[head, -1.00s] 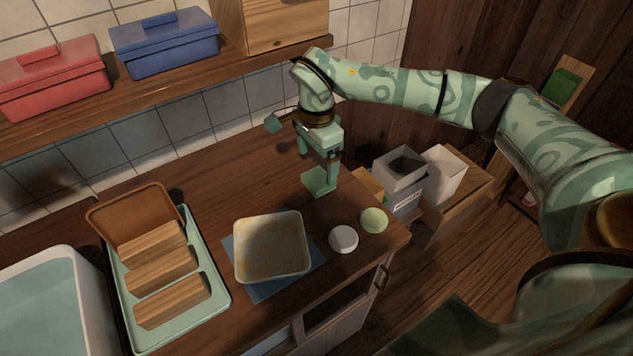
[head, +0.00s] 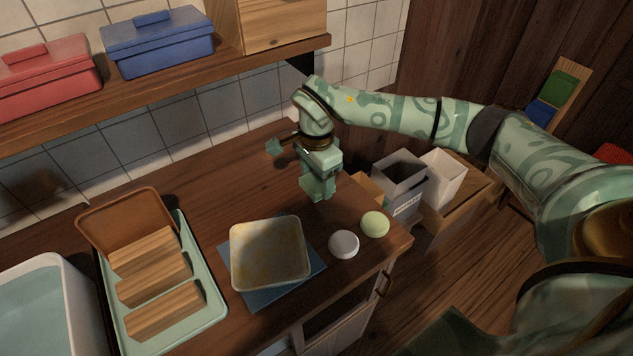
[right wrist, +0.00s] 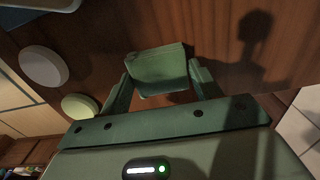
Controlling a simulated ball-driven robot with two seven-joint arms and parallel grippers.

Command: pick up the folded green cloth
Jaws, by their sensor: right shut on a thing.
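The folded green cloth (right wrist: 156,64) shows in the right wrist view between the two fingers of my right gripper (right wrist: 160,82), which is shut on it from both sides. In the head view my right gripper (head: 318,188) points down at the counter behind the white and pale green round things. There the gripper hides most of the cloth, and I cannot tell whether the cloth is clear of the counter. My left gripper is out of view.
On the wooden counter are a white round thing (head: 344,244), a pale green one (head: 375,224), a baking dish (head: 301,268) on a blue cloth (head: 313,262), and a tray (head: 209,305) with wooden blocks. Open boxes (head: 399,184) stand right of the counter. A shelf (head: 150,90) runs above.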

